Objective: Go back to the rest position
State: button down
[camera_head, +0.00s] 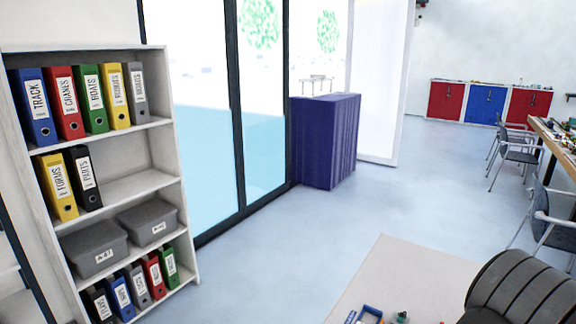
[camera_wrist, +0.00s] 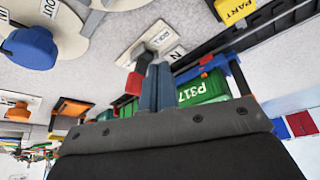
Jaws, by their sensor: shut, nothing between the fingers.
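My gripper (camera_wrist: 155,88) shows in the wrist view, its two grey-blue fingers close together with nothing seen between them. The wrist view is tilted. A green container (camera_wrist: 205,90) marked P317 lies just behind and to the right of the fingers, under a blue frame (camera_wrist: 235,75) with a red part. A small red piece (camera_wrist: 134,82) shows just left of the fingertips; I cannot tell whether it touches them. In the head view my gripper is not visible.
Chairs (camera_head: 548,225) stand right; the middle floor is clear.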

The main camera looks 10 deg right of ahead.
notch_tip(320, 180, up, 7)
notch_tip(320, 180, down, 7)
jog(key=shift+f, duration=0.15)
jog(key=shift+s+d, duration=0.45)
jog(key=shift+d, duration=0.05)
jog(key=w+a, duration=0.2)
jog(key=shift+w+a, duration=0.4)
notch_tip(320, 180, up, 11)
jog(key=shift+s+f, duration=0.1)
